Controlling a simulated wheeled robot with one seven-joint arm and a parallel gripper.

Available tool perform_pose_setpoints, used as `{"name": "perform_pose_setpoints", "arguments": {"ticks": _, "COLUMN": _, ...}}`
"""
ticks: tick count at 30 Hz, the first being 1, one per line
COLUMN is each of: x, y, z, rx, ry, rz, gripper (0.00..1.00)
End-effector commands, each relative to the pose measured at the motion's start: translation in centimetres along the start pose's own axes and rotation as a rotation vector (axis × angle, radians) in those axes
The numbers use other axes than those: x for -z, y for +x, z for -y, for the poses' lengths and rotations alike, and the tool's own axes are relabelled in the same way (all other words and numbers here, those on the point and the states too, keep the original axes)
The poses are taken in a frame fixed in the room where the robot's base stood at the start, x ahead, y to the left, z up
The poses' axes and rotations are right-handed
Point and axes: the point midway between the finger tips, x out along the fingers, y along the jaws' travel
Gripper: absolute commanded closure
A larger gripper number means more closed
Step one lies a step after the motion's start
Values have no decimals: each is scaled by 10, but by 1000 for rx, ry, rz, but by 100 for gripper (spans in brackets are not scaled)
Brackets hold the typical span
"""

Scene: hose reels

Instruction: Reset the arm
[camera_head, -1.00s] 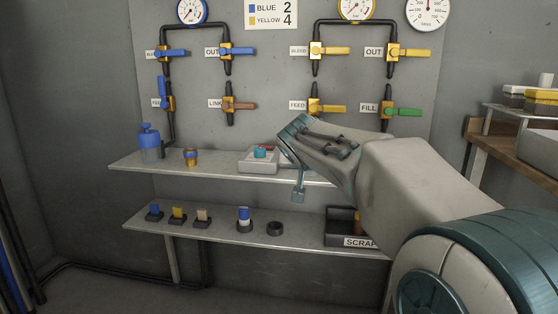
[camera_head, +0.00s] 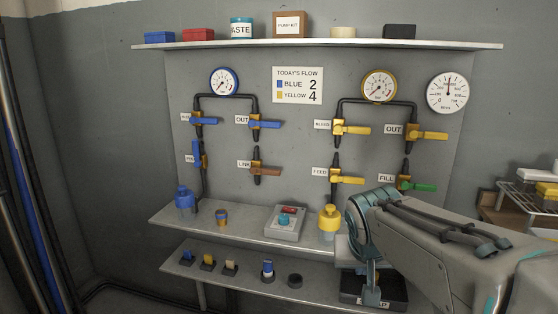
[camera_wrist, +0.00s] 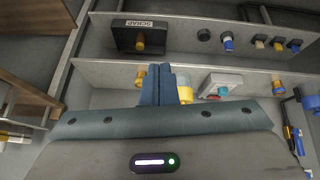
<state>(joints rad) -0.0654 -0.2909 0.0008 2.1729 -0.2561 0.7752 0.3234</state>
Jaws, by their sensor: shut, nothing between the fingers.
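My arm reaches in from the right in the head view, and its end hangs in front of the right end of the shelves. My gripper (camera_head: 371,290) points down there, in front of the scrap bin (camera_head: 350,288), which it partly covers. In the wrist view, my gripper's two fingers (camera_wrist: 160,70) are together with nothing between them. Beyond them stands a yellow pump bottle (camera_wrist: 184,94), also seen in the head view (camera_head: 328,222).
A wall panel holds pipes, valves and gauges. The upper shelf (camera_head: 240,232) carries a blue pump bottle (camera_head: 184,200) and a grey box with a teal button (camera_head: 286,223). The lower shelf (camera_head: 235,280) holds several small items. A rack (camera_head: 530,195) stands at the right.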

Motion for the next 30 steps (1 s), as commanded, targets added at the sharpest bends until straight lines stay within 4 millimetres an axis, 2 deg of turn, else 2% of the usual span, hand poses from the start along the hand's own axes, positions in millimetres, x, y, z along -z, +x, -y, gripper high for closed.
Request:
{"name": "perform_pose_setpoints", "arguments": {"ticks": 1, "x": 0, "y": -23, "z": -4, "rx": 6, "ry": -5, "rz": 22, "gripper": 100}}
{"name": "perform_pose_setpoints", "arguments": {"ticks": 15, "x": -60, "y": -114, "z": -14, "rx": 96, "ry": -64, "rz": 218, "gripper": 100}}
{"name": "perform_pose_setpoints", "arguments": {"ticks": 21, "x": -77, "y": -131, "z": -14, "rx": 125, "ry": -77, "rz": 261, "gripper": 100}}
{"name": "perform_pose_setpoints", "arguments": {"ticks": 30, "x": -82, "y": -130, "z": -13, "rx": 130, "ry": -81, "rz": 270, "gripper": 100}}
